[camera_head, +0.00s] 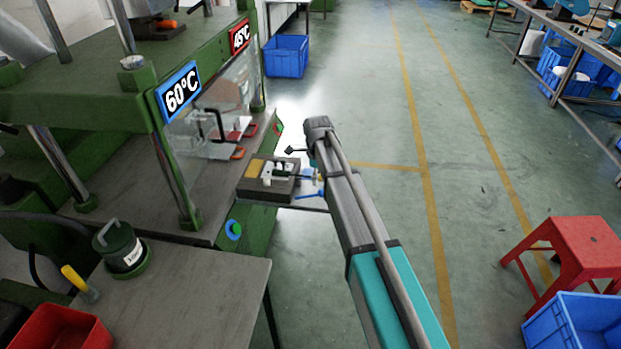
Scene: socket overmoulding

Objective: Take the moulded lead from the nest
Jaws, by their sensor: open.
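A dark block that looks like the nest (250,188) sits at the end of the green press bench, left of my arm. It has a brass-coloured plate and small white and green parts on top. Blue pieces (308,195) show at its right side, partly hidden by my arm; they may belong to the moulded lead, but they are too small to tell. My arm reaches up from the bottom right, and its upper end stands just right of the block.
The green press with 60°C and 45°C signs (178,91) and a clear guard stands at left. A grey table (200,300) holds a green canister (120,248) and red bin (62,334). A red stool (580,245) and blue crate (575,325) stand right. The floor between is clear.

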